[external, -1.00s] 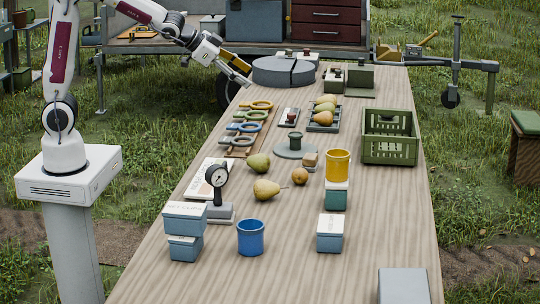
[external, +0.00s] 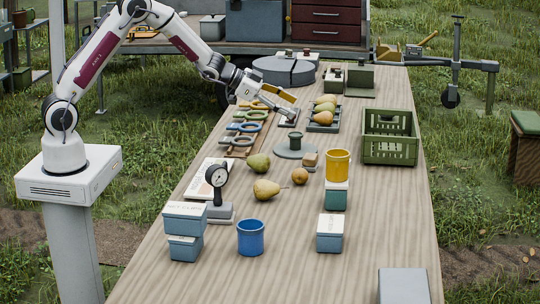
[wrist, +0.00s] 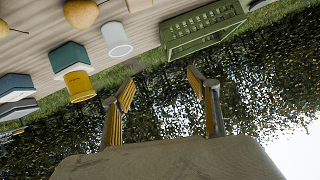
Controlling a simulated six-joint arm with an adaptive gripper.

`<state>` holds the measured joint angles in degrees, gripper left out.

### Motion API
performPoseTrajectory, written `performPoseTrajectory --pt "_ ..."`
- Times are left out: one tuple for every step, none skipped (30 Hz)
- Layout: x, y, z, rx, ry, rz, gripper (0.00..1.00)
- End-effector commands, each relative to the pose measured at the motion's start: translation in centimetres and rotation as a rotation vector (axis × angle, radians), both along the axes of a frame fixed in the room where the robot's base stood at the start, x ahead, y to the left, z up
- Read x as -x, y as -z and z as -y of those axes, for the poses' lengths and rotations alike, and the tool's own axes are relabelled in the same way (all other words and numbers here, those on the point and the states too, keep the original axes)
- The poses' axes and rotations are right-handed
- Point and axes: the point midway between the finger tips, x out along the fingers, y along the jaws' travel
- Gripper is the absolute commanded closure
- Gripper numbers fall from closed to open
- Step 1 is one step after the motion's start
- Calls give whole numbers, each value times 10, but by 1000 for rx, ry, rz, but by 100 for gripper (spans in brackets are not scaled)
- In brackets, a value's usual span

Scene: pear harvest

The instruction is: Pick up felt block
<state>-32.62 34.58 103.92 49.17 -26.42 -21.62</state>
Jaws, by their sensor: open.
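My gripper (external: 292,105) is open over the far middle of the table, just right of the ring-handled tools. Its yellow-padded fingers also show in the wrist view (wrist: 163,84), apart with nothing between them. Below it is a small tray (external: 288,122), partly hidden by the fingers. A small block with a tan top and dark lower part (external: 310,160) sits beside the round grey-green disc; it may be the felt block, but I cannot tell for sure.
A tray of pears (external: 322,127) lies right of my gripper. A green crate (external: 389,158) stands at the right edge.

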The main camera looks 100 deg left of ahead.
Motion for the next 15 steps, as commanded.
performPoseTrajectory --pt "-2 13 -6 10 9 3 40" --pt "-3 18 -8 16 15 7 40" --pt "-4 26 -11 23 26 12 40" --pt "-5 32 -13 28 33 17 40" --pt "-6 38 -16 34 40 22 40" --pt "-7 45 -18 43 51 27 40" --pt "-7 52 -20 50 57 32 40" --pt "-8 57 -21 57 65 36 40" --pt "-8 65 -24 65 75 42 40" --pt "-8 72 -25 73 82 45 40" --pt "-8 78 -27 80 92 50 40" --pt "-7 86 -29 91 100 56 40" --pt "-7 92 -30 100 108 60 40" --pt "-6 98 -31 108 116 63 40" --pt "-5 107 -32 119 126 70 40"
